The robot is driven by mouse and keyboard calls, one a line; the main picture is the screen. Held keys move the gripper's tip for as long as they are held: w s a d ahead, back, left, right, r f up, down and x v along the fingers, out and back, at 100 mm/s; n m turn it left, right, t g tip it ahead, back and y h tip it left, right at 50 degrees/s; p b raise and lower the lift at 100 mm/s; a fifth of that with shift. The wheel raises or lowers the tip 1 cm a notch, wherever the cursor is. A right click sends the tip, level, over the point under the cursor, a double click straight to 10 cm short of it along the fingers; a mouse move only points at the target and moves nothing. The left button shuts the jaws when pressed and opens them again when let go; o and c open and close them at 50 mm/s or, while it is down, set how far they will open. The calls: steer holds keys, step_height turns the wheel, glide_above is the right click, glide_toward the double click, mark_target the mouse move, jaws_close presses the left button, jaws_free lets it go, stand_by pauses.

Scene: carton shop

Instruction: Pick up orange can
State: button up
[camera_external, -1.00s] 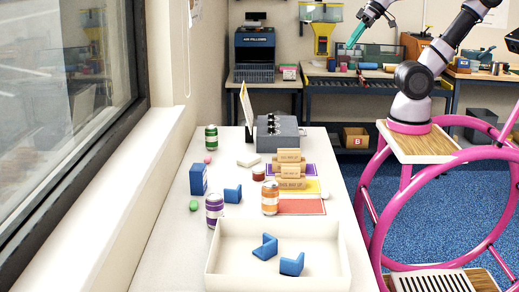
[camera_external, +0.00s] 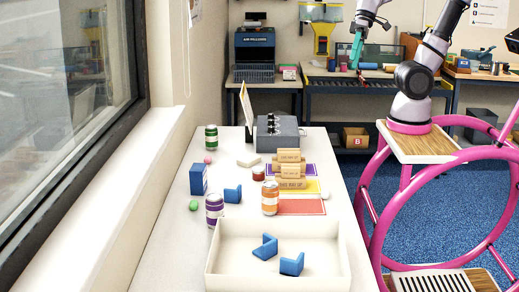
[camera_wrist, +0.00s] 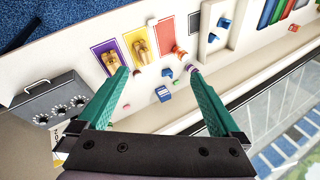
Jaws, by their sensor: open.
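The orange can (camera_external: 270,198) stands upright on the white table, just behind the tray and at the left edge of the red mat (camera_external: 304,207). My gripper (camera_external: 357,52) is high up at the back right, well away from the can, with its green fingers pointing down. In the wrist view my gripper (camera_wrist: 158,73) is open and empty, with the table far beyond its fingers.
A purple can (camera_external: 214,210) stands left of the orange can. The white tray (camera_external: 213,262) in front holds blue blocks. Blue blocks (camera_external: 198,180), a green can (camera_external: 211,138) and a grey box with knobs (camera_external: 277,134) stand farther back. A window borders the left.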

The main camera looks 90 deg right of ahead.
steer(key=a+f+m+g+y, duration=0.15)
steer(key=a+g+y, duration=0.25)
steer(key=a, duration=0.4)
steer(key=a+f+g+y, duration=0.2)
steer(key=a+g+y, duration=0.15)
steer(key=a, duration=0.45)
steer(key=w+a+f+m+t+y, duration=0.3)
steer(key=w+a+f+m+y, duration=0.1)
steer(key=w+a+m+y, duration=0.45)
steer(key=w+f+m+t+h, duration=0.3)
steer(key=w+f+m+t, duration=0.7)
steer(key=f+t, duration=0.3)
steer(key=m+t+h, duration=0.3)
steer(key=m+h, duration=0.3)
steer(key=h, duration=0.2)
glide_toward(270, 191)
steer(key=d, duration=0.1)
steer(key=d+f, duration=0.1)
steer(key=shift+s+d, duration=0.2)
steer(key=shift+d, duration=0.1)
steer(key=shift+w+f, duration=0.1)
steer(key=shift+w, duration=0.1)
steer(key=x, duration=1)
steer(key=shift+w+a, duration=0.1)
steer(key=shift+a, duration=0.05)
steer(key=c, duration=1.4)
